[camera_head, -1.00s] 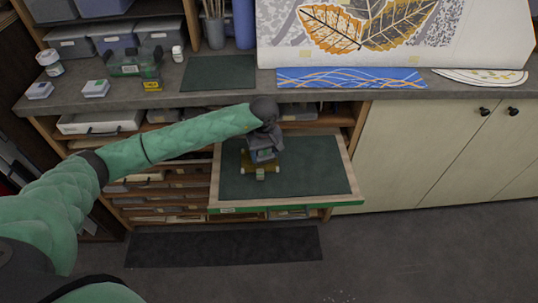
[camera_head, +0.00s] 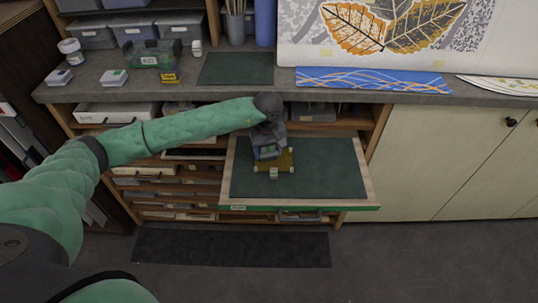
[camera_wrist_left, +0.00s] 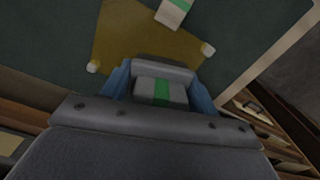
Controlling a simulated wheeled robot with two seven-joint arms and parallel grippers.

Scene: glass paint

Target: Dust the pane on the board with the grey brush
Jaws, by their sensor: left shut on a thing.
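The amber pane (camera_head: 287,161) lies on the dark green board (camera_head: 325,168), with small pale pieces at its corners. It also shows in the left wrist view (camera_wrist_left: 135,38). My left gripper (camera_head: 268,152) is over the pane's left part in the head view and hides some of it. In the left wrist view its blue fingers (camera_wrist_left: 160,93) are shut on the grey brush (camera_wrist_left: 163,72), which has a green stripe. The brush is over the pane's edge in that view; I cannot tell whether it touches the glass. My right gripper is not in view.
A white block with a green mark (camera_wrist_left: 173,13) is at the pane's edge. The board sticks out from the shelves under the grey counter (camera_head: 225,93). Tubs, a green crate (camera_head: 150,56) and a blue patterned strip (camera_head: 370,80) are on the counter. The board's right half is clear.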

